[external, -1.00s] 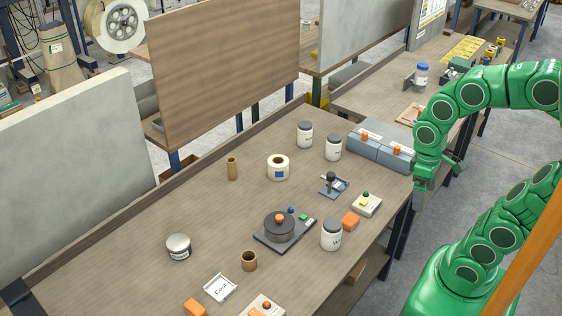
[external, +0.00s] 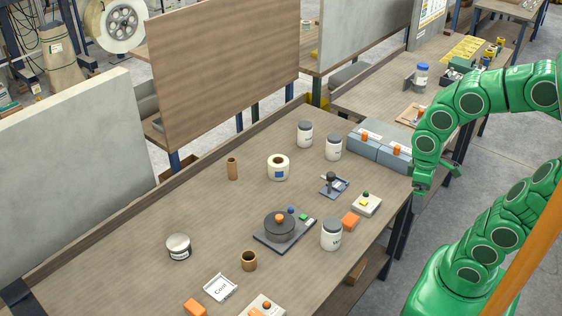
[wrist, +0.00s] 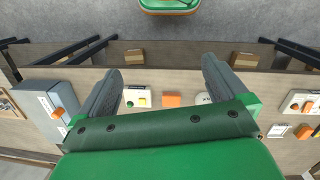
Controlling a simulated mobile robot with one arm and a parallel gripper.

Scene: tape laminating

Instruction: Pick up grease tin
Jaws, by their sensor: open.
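The grease tin, which I take to be the short round tin (external: 178,246) with a grey lid and a pale label, stands upright at the left of the workbench in the external view. I do not make it out in the wrist view. My gripper (external: 436,182) is at the bench's right edge, far to the right of the tin, beside the grey-blue boxes. In the wrist view my gripper (wrist: 161,68) has its two fingers wide apart, with nothing held between them.
Between lie a turntable device (external: 280,229), a lidded white jar (external: 331,236), a tape roll (external: 278,168), a brown cup (external: 249,261) and a button box (external: 367,204). Grey-blue boxes (external: 372,151) stand near my arm. A wooden panel (external: 225,70) rises behind the bench. Bare bench surrounds the tin.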

